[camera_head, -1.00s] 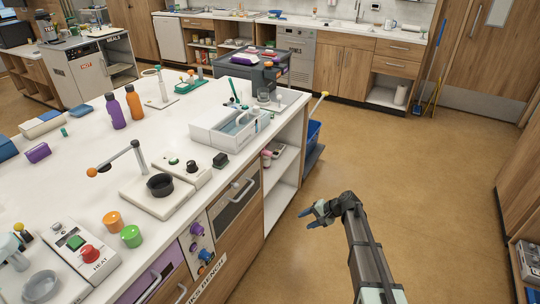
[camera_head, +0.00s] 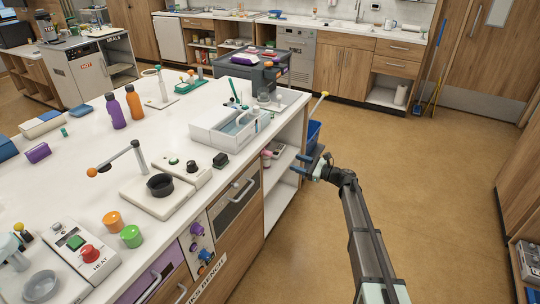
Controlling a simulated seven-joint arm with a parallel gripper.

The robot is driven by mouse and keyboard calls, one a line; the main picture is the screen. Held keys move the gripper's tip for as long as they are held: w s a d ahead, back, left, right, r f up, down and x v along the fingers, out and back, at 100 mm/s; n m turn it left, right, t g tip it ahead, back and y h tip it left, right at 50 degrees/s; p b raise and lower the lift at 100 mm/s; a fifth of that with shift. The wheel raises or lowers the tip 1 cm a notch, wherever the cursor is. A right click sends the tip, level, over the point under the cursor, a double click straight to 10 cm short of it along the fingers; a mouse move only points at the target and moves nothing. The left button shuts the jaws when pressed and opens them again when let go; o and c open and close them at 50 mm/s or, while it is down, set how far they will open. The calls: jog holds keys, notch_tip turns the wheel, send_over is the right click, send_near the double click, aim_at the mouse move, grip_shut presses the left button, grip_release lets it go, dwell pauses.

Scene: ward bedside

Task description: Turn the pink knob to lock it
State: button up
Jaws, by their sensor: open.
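My gripper (camera_head: 303,165) is open and empty, with its blue fingers pointing left toward the open shelves at the right end of the bench. A small pink part (camera_head: 266,154) shows in the upper shelf bay, to the left of my gripper and apart from it. It looks like the pink knob, but it is too small to tell its shape or turned position. A grey-white item (camera_head: 279,151) sits beside it, and I cannot tell whether the two are joined.
The white bench (camera_head: 80,190) fills the left, with a purple knob (camera_head: 196,229) on its front panel. A white tray unit (camera_head: 232,125) stands above the shelves. A blue bin (camera_head: 313,136) stands just behind my gripper. The floor (camera_head: 430,190) to the right is clear.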

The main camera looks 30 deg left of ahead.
aim_at(270, 154)
jog(key=a, duration=1.3)
jog(key=shift+a, duration=0.4)
grip_shut()
